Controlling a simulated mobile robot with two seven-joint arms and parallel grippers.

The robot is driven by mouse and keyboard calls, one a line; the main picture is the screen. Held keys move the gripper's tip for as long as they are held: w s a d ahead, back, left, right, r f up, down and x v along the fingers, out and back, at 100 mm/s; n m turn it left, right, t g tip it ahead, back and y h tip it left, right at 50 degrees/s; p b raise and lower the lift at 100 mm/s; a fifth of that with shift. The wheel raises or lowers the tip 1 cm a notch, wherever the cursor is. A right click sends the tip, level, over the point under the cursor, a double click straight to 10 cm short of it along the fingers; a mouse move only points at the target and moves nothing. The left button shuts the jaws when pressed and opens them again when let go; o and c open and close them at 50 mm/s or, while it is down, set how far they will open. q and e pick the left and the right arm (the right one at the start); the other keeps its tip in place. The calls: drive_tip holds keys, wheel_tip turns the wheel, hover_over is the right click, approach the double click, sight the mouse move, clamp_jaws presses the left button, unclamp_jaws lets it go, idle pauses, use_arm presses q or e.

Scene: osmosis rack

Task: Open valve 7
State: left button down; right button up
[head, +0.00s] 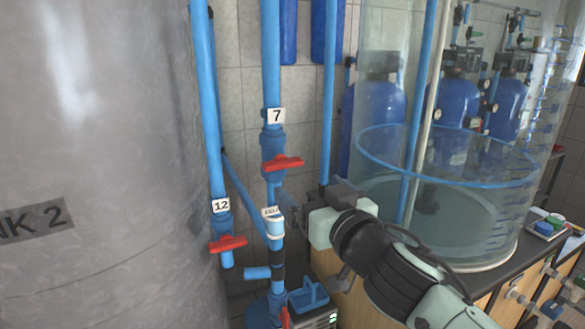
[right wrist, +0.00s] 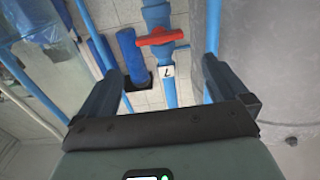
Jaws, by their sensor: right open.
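Valve 7 has a red handle (head: 283,163) on a vertical blue pipe, just below a white label with a 7 (head: 276,116). The handle lies crosswise to the pipe. My right gripper (head: 312,203) is lower and to the right of this handle in the head view. In the right wrist view the red handle (right wrist: 160,36) and the upside-down label (right wrist: 168,71) show between the open fingers of my right gripper (right wrist: 160,68), beyond the tips. The gripper holds nothing and looks apart from the handle. My left gripper is not in view.
Valve 12's red handle (head: 228,243) is on a pipe to the left. A large grey tank (head: 90,150) fills the left side. A clear cylinder tank (head: 450,200) stands on a counter at the right. Another labelled pipe fitting (head: 272,212) is below valve 7.

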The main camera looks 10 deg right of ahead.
sight(286, 167)
drive_tip(key=w, duration=0.3)
drive_tip(key=w+a+p, duration=0.1)
drive_tip(key=w, duration=0.2)
drive_tip(key=w+a+p, duration=0.1)
drive_tip(key=w, duration=0.3)
drive_tip(key=shift+w+a+p, duration=0.1)
drive_tip(key=shift+w+p, duration=0.2)
drive_tip(key=shift+w, duration=0.45)
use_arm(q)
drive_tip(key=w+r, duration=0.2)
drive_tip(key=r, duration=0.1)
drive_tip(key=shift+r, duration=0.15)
use_arm(e)
drive_tip(key=shift+f, duration=0.1)
drive_tip(key=shift+c, duration=0.3)
drive_tip(key=c, duration=0.7)
